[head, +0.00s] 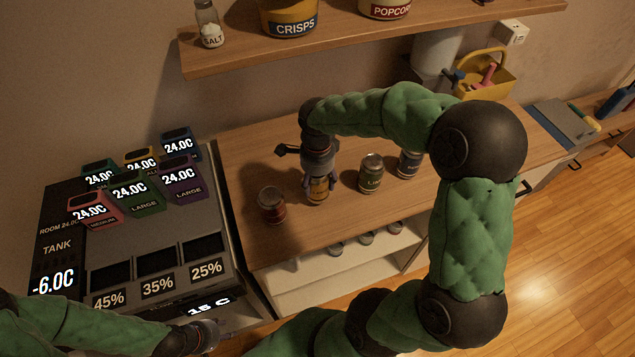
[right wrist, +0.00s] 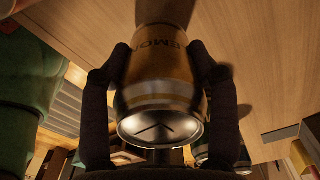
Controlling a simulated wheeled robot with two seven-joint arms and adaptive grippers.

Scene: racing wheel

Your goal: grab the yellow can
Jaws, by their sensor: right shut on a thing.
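The yellow can (head: 318,190) stands on the wooden counter between a red can and a green can. In the right wrist view the yellow can (right wrist: 160,75), with dark lettering partly reading "EMO", sits between both dark fingers. My right gripper (head: 319,178) comes down over it from above and is shut on its sides. The same gripper (right wrist: 165,95) shows a finger touching each side of the can. My left gripper (head: 215,332) is low at the bottom left, away from the cans; its fingers are too small and dark to read.
A red can (head: 271,205) stands left of the yellow can; a green can (head: 371,174) and a blue can (head: 410,162) stand to its right. A wooden shelf (head: 350,42) hangs above. A cooling unit with coloured boxes (head: 136,195) is at the left.

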